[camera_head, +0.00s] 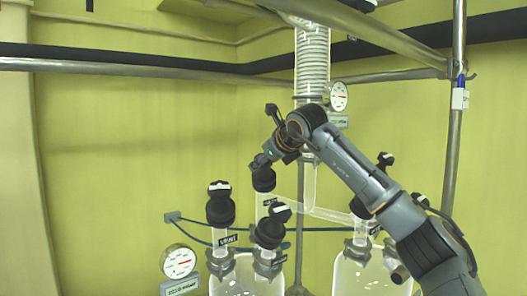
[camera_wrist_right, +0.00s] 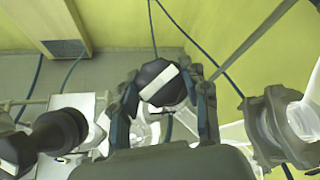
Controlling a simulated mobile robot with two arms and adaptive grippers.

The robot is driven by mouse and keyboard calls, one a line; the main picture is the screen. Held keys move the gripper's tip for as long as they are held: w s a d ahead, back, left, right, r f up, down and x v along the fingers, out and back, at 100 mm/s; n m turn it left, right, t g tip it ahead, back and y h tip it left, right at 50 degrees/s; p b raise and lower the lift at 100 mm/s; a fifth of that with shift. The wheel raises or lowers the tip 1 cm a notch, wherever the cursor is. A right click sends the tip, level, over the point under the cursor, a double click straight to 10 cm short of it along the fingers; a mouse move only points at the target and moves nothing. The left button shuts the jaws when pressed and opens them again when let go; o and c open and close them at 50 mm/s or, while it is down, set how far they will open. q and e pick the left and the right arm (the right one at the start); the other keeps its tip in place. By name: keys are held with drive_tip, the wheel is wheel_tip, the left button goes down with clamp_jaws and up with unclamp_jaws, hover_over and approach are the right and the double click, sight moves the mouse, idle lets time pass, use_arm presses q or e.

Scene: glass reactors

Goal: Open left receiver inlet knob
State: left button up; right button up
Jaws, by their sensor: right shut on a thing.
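A black valve knob (camera_head: 263,180) tops the glass pipe behind the left receiver (camera_head: 233,278). My right gripper (camera_head: 262,161) comes down on it from above and partly hides its top. In the right wrist view a black knob with a white stripe (camera_wrist_right: 160,84) sits between the two fingers of my right gripper (camera_wrist_right: 164,80), which is shut on it. The stripe lies tilted in that view. The small label by the pipe is too small to read surely. My left gripper is in neither view.
Two more black knobs, one at left (camera_head: 220,205) and one in front (camera_head: 270,230), stand close by. A right receiver (camera_head: 352,275), a glass condenser column (camera_head: 312,60) and pressure gauges (camera_head: 178,262) surround the arm. Metal rails (camera_head: 130,66) cross above.

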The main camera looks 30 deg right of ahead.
drive_tip(key=n+y+p, duration=0.1)
drive_tip(key=n+p, duration=0.1)
drive_tip(key=n+g+y+p, duration=0.1)
drive_tip(key=n+p, duration=0.1)
drive_tip(key=p, duration=0.1)
drive_tip(key=n+g+y+p, duration=0.1)
drive_tip(key=p, duration=0.1)
drive_tip(key=shift+r+n+p, duration=0.3)
drive_tip(key=shift+n+p, duration=0.1)
drive_tip(key=shift+f+n+g+y+p, duration=0.15)
drive_tip(key=shift+n+g+y+p, duration=0.45)
drive_tip(key=shift+n, duration=0.6)
drive_tip(key=shift+f+n+g+p, duration=0.2)
drive_tip(key=shift+n+g+p, duration=0.15)
drive_tip(key=shift+n, duration=0.55)
drive_tip(key=o, duration=1.2)
drive_tip(key=shift+w, duration=0.1)
drive_tip(key=shift+c, duration=0.2)
